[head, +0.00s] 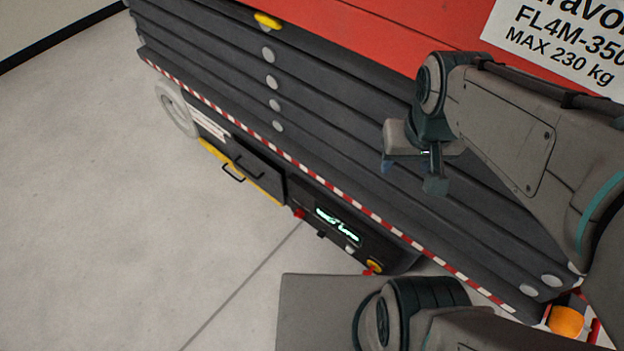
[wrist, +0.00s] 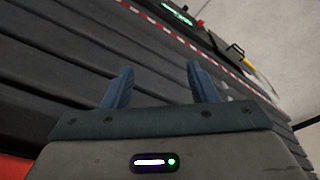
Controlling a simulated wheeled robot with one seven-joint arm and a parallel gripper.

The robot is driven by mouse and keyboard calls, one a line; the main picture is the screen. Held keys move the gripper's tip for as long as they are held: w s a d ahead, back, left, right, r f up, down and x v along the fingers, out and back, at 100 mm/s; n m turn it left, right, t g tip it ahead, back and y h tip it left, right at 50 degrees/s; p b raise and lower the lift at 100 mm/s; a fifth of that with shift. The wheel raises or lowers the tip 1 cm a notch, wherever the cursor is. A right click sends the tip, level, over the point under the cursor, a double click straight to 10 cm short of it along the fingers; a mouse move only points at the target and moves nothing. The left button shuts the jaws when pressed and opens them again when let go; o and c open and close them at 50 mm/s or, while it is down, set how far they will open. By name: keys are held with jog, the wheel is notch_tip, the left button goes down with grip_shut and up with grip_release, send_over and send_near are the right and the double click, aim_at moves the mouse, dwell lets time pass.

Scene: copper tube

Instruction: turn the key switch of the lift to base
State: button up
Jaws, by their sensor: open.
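The lift (head: 250,90) has a red top and a dark ribbed side. Low on its base is a control panel (head: 365,256) with a lit green display (head: 336,225). Small red, black and pale controls sit around the display, and a red and yellow knob (head: 374,266) is at its right end. Which control is the key switch is too small to tell. My gripper (head: 411,172) is open and empty in front of the ribbed side, above and right of the panel. In the wrist view, its blue fingers (wrist: 160,84) are apart, and the display (wrist: 178,12) shows at the top.
A red-and-white striped edge (head: 300,165) runs above the panel. A drawer-like box with a black handle (head: 232,172) is left of the panel, and a pale wheel (head: 176,108) is farther left. The grey floor (head: 90,190) is clear at left.

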jog(key=w+a+f+n+g+h+b, duration=0.1)
jog(key=w+a+f+n+h+b, duration=0.3)
jog(key=f, duration=0.8)
jog(key=w+a+f+n+g+h+b, duration=0.15)
jog(key=w+a+f+n+b, duration=0.25)
jog(key=f+b, duration=0.55)
jog(key=w+a+f+n+g+h+b, duration=0.1)
jog(key=w+a+f+n+h+b, duration=0.25)
jog(key=f, duration=1.15)
jog(key=a+f+n+t+h+b, duration=0.2)
jog(key=a+f+n+t+b, duration=0.15)
jog(key=f, duration=0.55)
jog(key=a+f+n+t+h+b, duration=0.2)
jog(key=a+f+n, duration=0.15)
jog(key=f, duration=0.55)
jog(key=n+t+y+b, duration=0.2)
jog(key=n+t+b, duration=0.6)
jog(key=n+t, duration=0.2)
send_near(319, 236)
jog(key=b+x, duration=0.2)
jog(key=x, duration=0.7)
jog(key=shift+w+d+f, duration=0.1)
jog(key=shift+w+d, duration=0.1)
jog(key=shift+c, duration=0.3)
jog(key=c, duration=0.9)
